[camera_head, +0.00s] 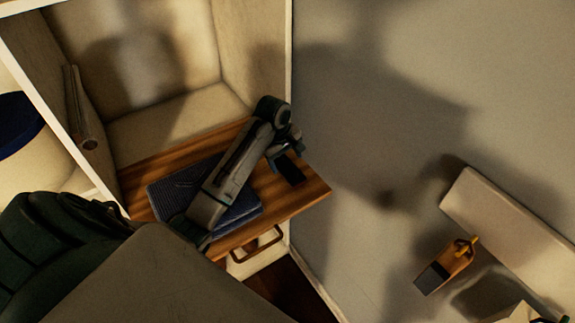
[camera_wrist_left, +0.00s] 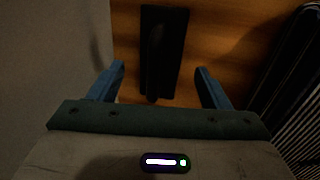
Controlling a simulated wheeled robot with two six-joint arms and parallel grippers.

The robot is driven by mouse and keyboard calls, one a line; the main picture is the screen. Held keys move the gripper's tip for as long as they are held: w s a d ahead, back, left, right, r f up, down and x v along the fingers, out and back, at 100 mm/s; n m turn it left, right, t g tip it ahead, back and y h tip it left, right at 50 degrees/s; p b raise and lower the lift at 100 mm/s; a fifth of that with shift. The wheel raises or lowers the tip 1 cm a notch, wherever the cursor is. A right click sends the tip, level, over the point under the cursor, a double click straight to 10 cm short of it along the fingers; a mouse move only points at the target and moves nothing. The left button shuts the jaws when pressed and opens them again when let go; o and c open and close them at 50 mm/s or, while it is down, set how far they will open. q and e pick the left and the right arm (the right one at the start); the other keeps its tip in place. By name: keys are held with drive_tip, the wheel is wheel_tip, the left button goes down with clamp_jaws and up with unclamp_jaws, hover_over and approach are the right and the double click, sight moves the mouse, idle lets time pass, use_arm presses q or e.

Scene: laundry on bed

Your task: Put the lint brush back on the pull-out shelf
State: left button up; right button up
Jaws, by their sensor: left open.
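A dark brush with a slim handle, which looks like the lint brush (camera_head: 290,169), lies flat on the wooden pull-out shelf (camera_head: 315,192) near its outer right edge. In the left wrist view the brush (camera_wrist_left: 162,50) lies on the wood with its handle end toward me. My left gripper (camera_head: 284,147) is open just above the brush. In the left wrist view its two blue fingers (camera_wrist_left: 160,70) stand apart on either side of the handle, with a gap on both sides. My right gripper is not in view.
A dark blue, ribbed flat item (camera_head: 240,213) lies on the shelf under my left forearm. A beige rolled item (camera_head: 82,115) leans in the cabinet (camera_head: 180,120). A yellow-and-dark object (camera_head: 448,266) is at the lower right by a pale ledge (camera_head: 500,225).

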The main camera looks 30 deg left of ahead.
sight(282, 173)
use_arm(q)
wheel_tip(282, 173, up, 8)
drive_tip(key=s, duration=0.1)
drive_tip(key=shift+s+a, duration=0.2)
drive_tip(key=shift+a, duration=0.05)
